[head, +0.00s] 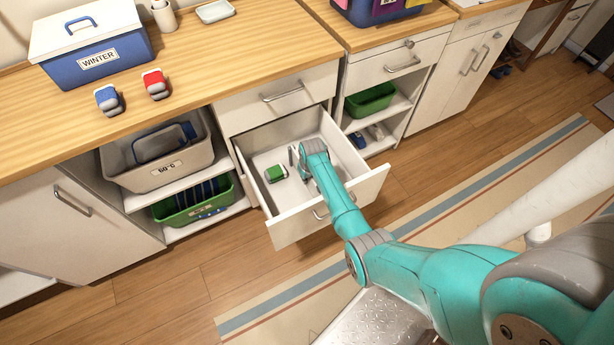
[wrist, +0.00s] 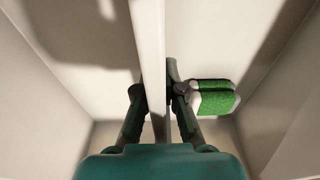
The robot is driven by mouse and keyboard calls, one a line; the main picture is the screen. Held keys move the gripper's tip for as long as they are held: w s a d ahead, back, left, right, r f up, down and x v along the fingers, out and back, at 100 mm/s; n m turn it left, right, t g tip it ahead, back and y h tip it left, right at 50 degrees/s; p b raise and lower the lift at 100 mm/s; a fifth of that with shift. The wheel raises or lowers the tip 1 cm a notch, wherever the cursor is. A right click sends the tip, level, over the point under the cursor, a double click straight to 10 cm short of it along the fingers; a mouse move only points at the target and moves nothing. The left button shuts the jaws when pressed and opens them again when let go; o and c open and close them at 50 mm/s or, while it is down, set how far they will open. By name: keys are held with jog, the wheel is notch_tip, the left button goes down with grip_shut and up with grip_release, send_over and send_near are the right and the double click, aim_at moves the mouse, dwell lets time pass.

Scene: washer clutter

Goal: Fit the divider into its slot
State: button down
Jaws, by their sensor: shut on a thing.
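The divider (wrist: 148,40) is a thin pale panel, seen edge-on in the wrist view, running from the top edge down between my fingers. My gripper (wrist: 156,92) is shut on it, one finger on each side. In the head view my gripper (head: 303,158) is down inside the open drawer (head: 312,222), and my arm hides most of the divider there. I cannot make out the slot, nor whether the divider's lower edge is seated in it.
A green and white block (head: 276,172) lies on the drawer floor; in the wrist view it (wrist: 214,97) is close right of my gripper. The drawer walls stand around my gripper. A grey basket (head: 160,165) and green basket (head: 195,203) are on shelves to the left.

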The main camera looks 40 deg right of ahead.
jog(key=shift+f, duration=0.15)
jog(key=c, duration=1.2)
grip_release()
jog(key=r, duration=0.4)
jog(key=s+r, duration=0.1)
jog(key=r, duration=0.7)
jog(key=shift+s+a, duration=0.25)
jog(key=shift+s, duration=0.15)
jog(key=shift+f, duration=0.1)
